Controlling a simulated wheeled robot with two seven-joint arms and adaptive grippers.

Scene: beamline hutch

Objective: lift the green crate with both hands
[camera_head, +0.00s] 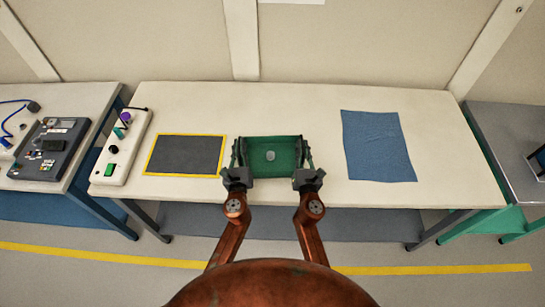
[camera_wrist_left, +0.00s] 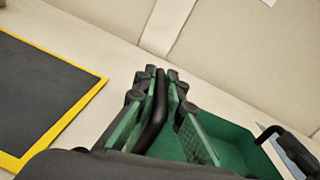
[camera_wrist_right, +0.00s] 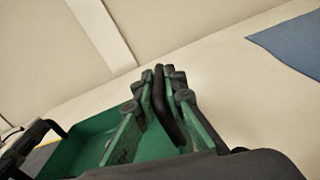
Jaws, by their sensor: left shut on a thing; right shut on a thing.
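The green crate (camera_head: 284,164) is at the middle front of the white table, with a small pale round thing (camera_head: 270,155) inside it. My left gripper (camera_head: 237,160) is shut on the crate's left side; in the left wrist view its fingers (camera_wrist_left: 158,85) close around a dark handle bar. My right gripper (camera_head: 304,158) is shut on the crate's right side; in the right wrist view its fingers (camera_wrist_right: 164,85) also close around a dark bar. The crate looks level. I cannot tell whether its bottom touches the table.
A dark mat with a yellow border (camera_head: 185,155) lies left of the crate, and a blue cloth (camera_head: 377,147) lies to the right. A white control box (camera_head: 122,150) with knobs stands at the table's left end. The table top (camera_head: 290,105) behind the crate is clear.

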